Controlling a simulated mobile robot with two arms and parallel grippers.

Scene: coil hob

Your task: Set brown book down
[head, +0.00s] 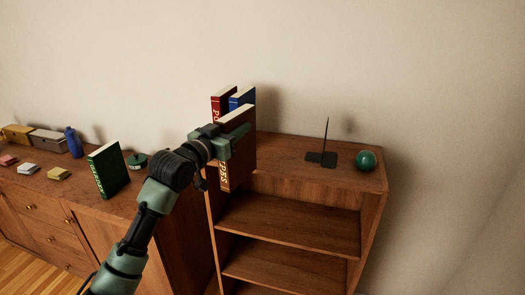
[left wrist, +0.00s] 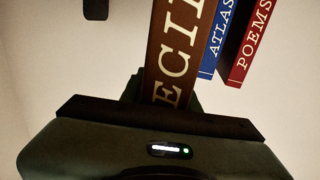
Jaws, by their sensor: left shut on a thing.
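The brown book (head: 245,168) is upright in my left gripper (head: 239,142), which is shut on it. It hangs in front of the bookcase's left end, its lower part overlapping the front edge of the bookcase top (head: 290,150). I see no support under it. The left wrist view shows its lettered spine (left wrist: 178,50) rising from the jaws. Behind it are a red book (head: 222,104) and a blue book (head: 242,97), both upright; their feet are hidden. They show in the left wrist view as POEMS (left wrist: 248,45) and ATLAS (left wrist: 216,42). My right gripper is out of view.
A dark bookend (head: 325,148) and a green ball (head: 366,160) stand on the bookcase top; bare wood lies left of the bookend. A green book (head: 107,170) stands on the lower cabinet at left, near a blue bottle (head: 74,142) and boxes (head: 48,142).

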